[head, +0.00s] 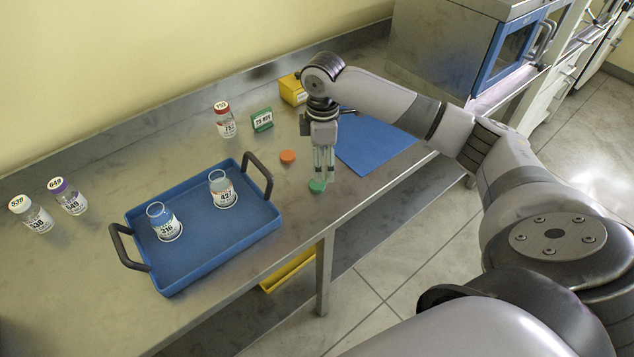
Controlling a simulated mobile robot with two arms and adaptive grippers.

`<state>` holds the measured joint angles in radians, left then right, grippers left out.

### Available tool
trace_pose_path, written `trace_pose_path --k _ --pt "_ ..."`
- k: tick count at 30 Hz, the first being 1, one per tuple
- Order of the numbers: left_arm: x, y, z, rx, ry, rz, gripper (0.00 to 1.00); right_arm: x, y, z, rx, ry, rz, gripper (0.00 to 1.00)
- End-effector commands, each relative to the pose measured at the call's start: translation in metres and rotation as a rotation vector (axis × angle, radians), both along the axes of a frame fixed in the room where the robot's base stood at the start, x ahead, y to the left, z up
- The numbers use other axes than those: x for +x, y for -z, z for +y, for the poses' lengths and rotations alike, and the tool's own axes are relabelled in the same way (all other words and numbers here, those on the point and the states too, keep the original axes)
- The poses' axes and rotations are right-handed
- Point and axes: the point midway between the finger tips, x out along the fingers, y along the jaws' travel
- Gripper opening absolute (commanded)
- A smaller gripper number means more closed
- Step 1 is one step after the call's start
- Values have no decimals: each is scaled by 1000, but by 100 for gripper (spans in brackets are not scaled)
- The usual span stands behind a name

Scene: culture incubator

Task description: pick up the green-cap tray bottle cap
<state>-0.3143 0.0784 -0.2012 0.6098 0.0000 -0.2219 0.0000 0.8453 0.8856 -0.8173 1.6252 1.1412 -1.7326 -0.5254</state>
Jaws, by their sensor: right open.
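A green cap (317,186) lies on the steel bench near its front edge, right of the blue tray. My right gripper (323,174) points down just above the green cap, its fingers open. Whether the fingertips touch the cap or sit around it cannot be told. The blue tray (178,280) with two dark handles holds two open bottles without caps, a left one (163,222) and a right one (222,190). An orange cap (288,157) lies on the bench left of the gripper. My left gripper is not in view.
A red-capped bottle (225,119), a green labelled block (262,120) and a yellow box (293,89) stand toward the back. A blue mat (375,143) lies right of the gripper. White-capped (31,214) and purple-capped (68,196) bottles stand left. An incubator (460,50) stands back right.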

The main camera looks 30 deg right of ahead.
Motion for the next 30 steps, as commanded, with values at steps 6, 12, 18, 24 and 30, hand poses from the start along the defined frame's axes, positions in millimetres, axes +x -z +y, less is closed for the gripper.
trace_pose_path --k 6,12,18,24,30 --pt "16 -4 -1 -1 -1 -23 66 0 23 0 0 0 0 59" --pt "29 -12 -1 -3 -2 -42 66 6 40 3 0 0 2 59" --pt "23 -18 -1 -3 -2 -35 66 10 69 4 -2 0 1 59" --pt "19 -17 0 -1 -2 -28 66 11 77 4 -1 0 -2 59" --pt "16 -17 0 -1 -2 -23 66 11 77 4 -1 -1 -2 55"
